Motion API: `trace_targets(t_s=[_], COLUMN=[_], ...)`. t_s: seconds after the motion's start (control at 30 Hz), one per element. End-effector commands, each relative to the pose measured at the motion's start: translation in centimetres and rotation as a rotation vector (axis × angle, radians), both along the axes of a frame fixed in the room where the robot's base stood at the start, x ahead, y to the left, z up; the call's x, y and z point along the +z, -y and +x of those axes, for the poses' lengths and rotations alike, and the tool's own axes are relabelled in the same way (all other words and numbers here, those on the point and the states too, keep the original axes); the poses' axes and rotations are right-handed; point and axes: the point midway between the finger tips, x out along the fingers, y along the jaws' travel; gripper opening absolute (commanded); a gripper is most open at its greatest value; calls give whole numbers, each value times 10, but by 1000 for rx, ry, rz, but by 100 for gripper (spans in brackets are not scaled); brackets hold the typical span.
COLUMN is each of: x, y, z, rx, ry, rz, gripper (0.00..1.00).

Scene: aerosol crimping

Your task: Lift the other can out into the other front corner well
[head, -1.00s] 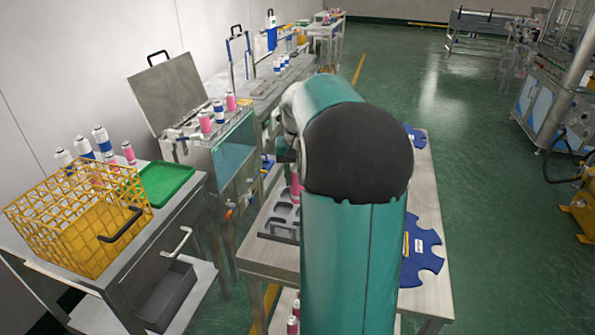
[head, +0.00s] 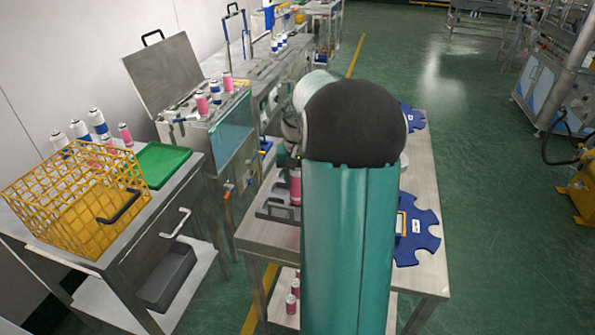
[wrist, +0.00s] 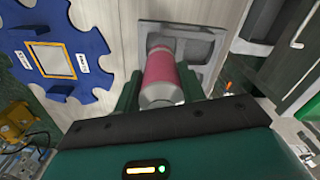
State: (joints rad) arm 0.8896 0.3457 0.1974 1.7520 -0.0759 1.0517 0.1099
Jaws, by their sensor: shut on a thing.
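A pink can (wrist: 162,68) with a pale metal end is between the two green fingers of my gripper (wrist: 160,84), which is shut on it. Its far end overlaps a grey tray with wells (wrist: 208,47); I cannot tell whether it stands in a well or is held just above. In the head view the pink can (head: 295,188) shows left of my arm, beside the grey tray (head: 268,213) on the steel table. My arm hides my gripper's fingers and part of the tray there.
Blue star-shaped plates (head: 416,238) lie on the table's right side, one also in the wrist view (wrist: 85,82). A yellow basket (head: 75,205) and green tray (head: 160,165) are on a cart at left. An open-lidded steel bath (head: 190,130) stands behind. More pink cans (head: 291,303) sit on the lower shelf.

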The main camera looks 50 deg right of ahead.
Motion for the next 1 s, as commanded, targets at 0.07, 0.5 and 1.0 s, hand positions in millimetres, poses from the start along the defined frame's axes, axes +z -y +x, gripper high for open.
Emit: trace_targets(t_s=[0.07, 0.5, 1.0], x=[-8, -45, -54], y=[0, 0, 0], z=[1, 1, 1], rx=[1, 1, 1], ry=[-1, -1, 0], rz=[1, 1, 0], gripper=[18, 18, 18])
